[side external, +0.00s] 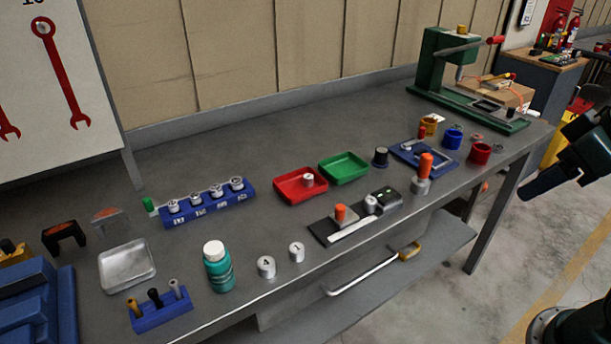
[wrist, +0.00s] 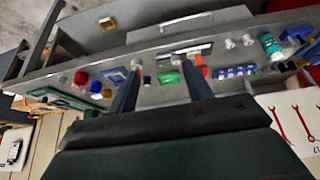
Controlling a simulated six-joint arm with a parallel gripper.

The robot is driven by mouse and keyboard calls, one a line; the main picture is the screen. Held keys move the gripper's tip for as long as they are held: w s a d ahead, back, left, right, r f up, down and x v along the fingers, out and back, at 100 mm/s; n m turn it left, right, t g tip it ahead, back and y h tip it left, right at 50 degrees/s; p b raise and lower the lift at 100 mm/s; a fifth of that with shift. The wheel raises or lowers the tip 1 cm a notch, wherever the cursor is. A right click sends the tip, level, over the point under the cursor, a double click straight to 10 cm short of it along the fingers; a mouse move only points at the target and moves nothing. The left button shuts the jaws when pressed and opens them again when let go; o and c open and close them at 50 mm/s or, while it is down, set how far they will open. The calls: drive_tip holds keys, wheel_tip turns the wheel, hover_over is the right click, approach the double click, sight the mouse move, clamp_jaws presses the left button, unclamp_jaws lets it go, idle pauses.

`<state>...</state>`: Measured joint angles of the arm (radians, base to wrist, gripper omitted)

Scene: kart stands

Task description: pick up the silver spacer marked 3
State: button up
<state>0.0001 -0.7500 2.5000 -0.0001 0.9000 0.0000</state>
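Several silver spacers show, and their marks are too small to read, so I cannot tell which is marked 3. Two loose ones, a left spacer (side external: 266,267) and a right spacer (side external: 297,252), stand upright on the bench. Several more sit on a blue rack (side external: 248,197), also in the wrist view (wrist: 236,72). Another spacer (side external: 308,180) is in the red tray (side external: 292,198), and one more (side external: 371,204) is at the black gauge fixture. My gripper (wrist: 161,70) is open and empty, fingers apart; it hangs beyond the bench's right end in the side view.
A teal bottle (side external: 219,272) stands left of the loose spacers. A green tray (side external: 343,168), black gauge fixture (side external: 331,232) and blue fixture (side external: 437,166) lie along the bench. A green press (side external: 437,70) stands at the far right end. The bench (side external: 250,235) is bare between rack and loose spacers.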

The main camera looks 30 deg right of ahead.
idle(0.3)
drive_tip(key=w+a+r+m+g+y, duration=0.15)
drive_tip(key=w+m, duration=0.25)
drive_tip(key=w, duration=0.4)
drive_tip(key=w+a+m+g+y, duration=0.1)
drive_tip(key=w+m+g, duration=0.1)
drive_tip(key=w+m, duration=0.35)
drive_tip(key=w+d+f+m+g+y, duration=0.1)
drive_tip(key=w+d+f+m, duration=0.1)
drive_tip(key=w+f, duration=0.3)
drive_tip(key=w+d+f+m+g+y, duration=0.1)
drive_tip(key=w+d+f+m, duration=0.2)
drive_tip(key=w, duration=0.7)
wheel_tip(320, 180, down, 2)
drive_tip(key=shift+w+f+m+g, duration=0.1)
drive_tip(key=shift+w+m+g, duration=0.25)
drive_tip(key=shift+m, duration=0.6)
approach(370, 202)
drive_tip(key=shift+a+f, duration=0.2)
drive_tip(key=shift+f, duration=1.45)
drive_tip(key=shift+f, duration=0.1)
